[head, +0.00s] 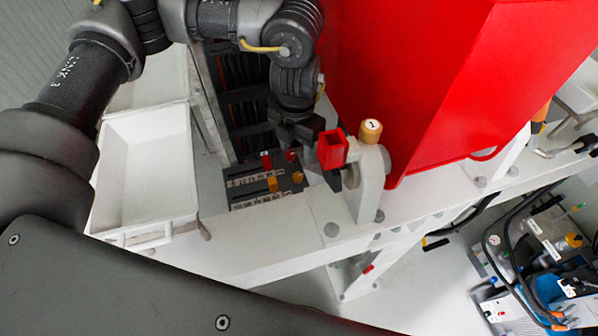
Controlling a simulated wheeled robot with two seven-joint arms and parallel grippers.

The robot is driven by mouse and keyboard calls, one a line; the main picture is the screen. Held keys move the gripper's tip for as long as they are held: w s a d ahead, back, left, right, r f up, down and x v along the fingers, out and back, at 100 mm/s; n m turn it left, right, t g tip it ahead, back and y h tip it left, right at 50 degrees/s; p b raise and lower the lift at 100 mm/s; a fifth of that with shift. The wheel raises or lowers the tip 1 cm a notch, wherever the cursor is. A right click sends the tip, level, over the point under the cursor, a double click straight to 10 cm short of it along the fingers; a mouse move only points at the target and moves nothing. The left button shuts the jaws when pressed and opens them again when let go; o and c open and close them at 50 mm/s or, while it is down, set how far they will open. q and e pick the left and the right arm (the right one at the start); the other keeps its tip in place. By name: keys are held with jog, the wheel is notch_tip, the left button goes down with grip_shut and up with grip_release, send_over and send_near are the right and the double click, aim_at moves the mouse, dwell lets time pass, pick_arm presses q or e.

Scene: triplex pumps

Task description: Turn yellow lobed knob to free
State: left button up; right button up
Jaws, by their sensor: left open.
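A small dark panel (240,187) with white label strips sits below my left gripper. A yellow knob (272,184) stands on it, and a second small yellow piece (298,177) shows at its right. I cannot tell from here which one is lobed, or how either is turned. My left gripper (298,150) points down just above and right of the panel, open, apart from the yellow knob in the picture. Its fingertips are dark and partly hard to make out. My right gripper is not in view.
A red block-shaped part (332,150) and a tan cap marked 1 (370,131) stand close right of the gripper. A large red housing (420,80) fills the upper right. An empty white tray (145,170) is at left. Another machine (540,265) with hoses is lower right.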

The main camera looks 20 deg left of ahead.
aim_at(297, 177)
pick_arm(q)
notch_tip(297, 177, down, 9)
jog(key=p, duration=0.3)
jog(key=shift+f, duration=0.8)
jog(key=shift+c, duration=0.5)
jog(key=c, duration=0.9)
